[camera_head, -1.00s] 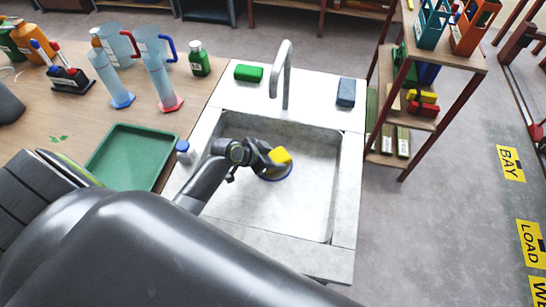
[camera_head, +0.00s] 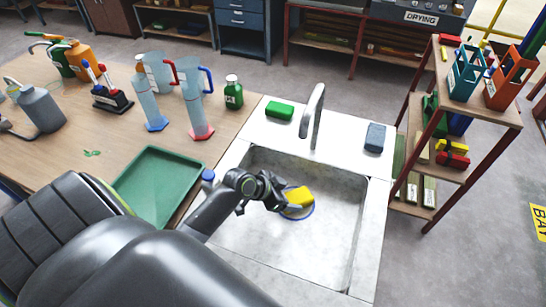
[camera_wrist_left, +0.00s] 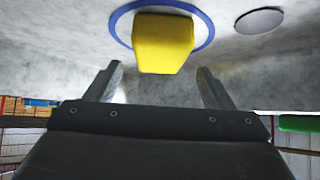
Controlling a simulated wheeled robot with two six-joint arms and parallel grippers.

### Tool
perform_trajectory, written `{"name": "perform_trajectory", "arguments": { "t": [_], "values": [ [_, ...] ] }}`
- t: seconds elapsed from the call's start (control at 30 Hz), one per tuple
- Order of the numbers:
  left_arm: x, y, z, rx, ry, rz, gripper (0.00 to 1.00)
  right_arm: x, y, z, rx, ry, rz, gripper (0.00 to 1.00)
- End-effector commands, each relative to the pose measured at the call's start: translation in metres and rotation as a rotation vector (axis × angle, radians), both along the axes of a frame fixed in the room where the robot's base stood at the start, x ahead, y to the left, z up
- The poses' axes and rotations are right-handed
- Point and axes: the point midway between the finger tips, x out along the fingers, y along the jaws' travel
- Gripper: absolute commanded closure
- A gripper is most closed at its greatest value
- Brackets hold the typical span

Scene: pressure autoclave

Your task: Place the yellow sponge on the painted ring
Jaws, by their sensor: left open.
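The yellow sponge (camera_head: 299,196) sits on the sink floor within the painted blue ring (camera_head: 303,215). In the left wrist view the sponge (camera_wrist_left: 163,43) stands inside the ring (camera_wrist_left: 204,32), and its near end overlaps the ring's line in the picture. My left gripper (camera_head: 279,201) is low in the basin, just left of the sponge. In the left wrist view its two fingers (camera_wrist_left: 160,85) are spread with nothing between them, and the sponge lies beyond the tips. The ring's left part is hidden by the gripper in the head view. My right gripper is not in view.
The sink (camera_head: 255,259) has raised walls and a tap (camera_head: 316,112) behind. A green sponge (camera_head: 280,110) and a blue-grey one (camera_head: 375,137) lie on its back ledge. A round drain (camera_wrist_left: 259,20) is beside the ring. A green tray (camera_head: 158,184) is left; a rack (camera_head: 462,140) is right.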

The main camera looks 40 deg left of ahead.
Motion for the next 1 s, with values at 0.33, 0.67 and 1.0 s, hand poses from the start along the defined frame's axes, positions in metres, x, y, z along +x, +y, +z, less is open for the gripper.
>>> {"name": "perform_trajectory", "arguments": {
  "t": [0.33,0.67,1.0],
  "values": [
    [-0.036,0.022,0.041,0.005,0.000,-0.001,0.25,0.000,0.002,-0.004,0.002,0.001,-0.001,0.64],
    [-0.048,0.028,0.055,0.000,0.001,-0.001,0.25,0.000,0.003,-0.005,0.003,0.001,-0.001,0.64],
    [-0.048,0.028,0.055,0.000,0.001,-0.001,0.25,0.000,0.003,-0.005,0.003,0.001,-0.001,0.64]
  ]
}}
